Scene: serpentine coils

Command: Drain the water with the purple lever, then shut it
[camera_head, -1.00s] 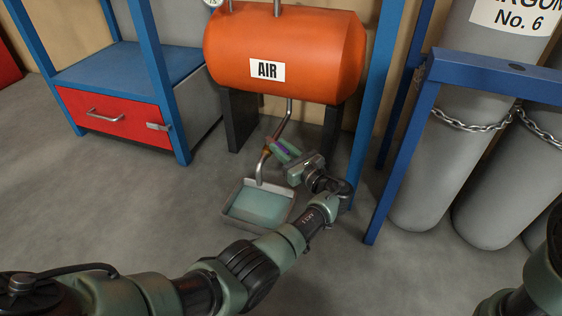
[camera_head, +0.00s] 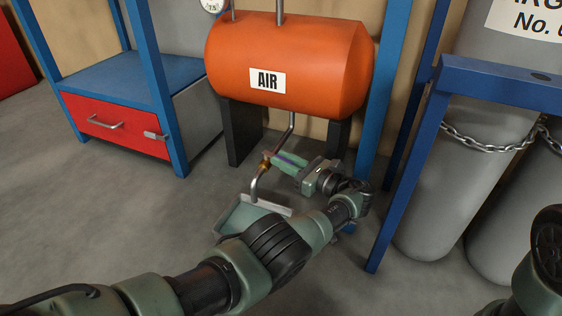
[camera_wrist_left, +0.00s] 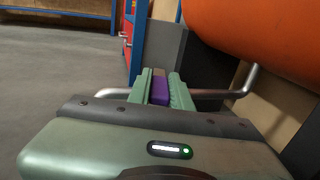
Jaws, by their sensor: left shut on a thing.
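The purple lever (camera_head: 291,158) is on the drain pipe (camera_head: 291,128) under the orange air tank (camera_head: 285,65). My left gripper (camera_head: 287,162) is shut on it, with a green finger along each side. In the left wrist view, the purple lever (camera_wrist_left: 160,89) shows between the two fingers. A brass valve body (camera_head: 266,161) is just left of the fingertips. The bent spout (camera_head: 256,185) ends over a shallow metal tray (camera_head: 274,208) on the floor. My left arm hides much of the tray. I cannot tell whether water is flowing. My right gripper is out of view.
The tank's dark legs (camera_head: 243,132) and a blue post (camera_head: 377,100) stand close to the left gripper. A blue rack (camera_head: 412,175) with chained grey cylinders (camera_head: 480,130) is on the right. A red drawer (camera_head: 115,125) is at left. The floor at left is clear.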

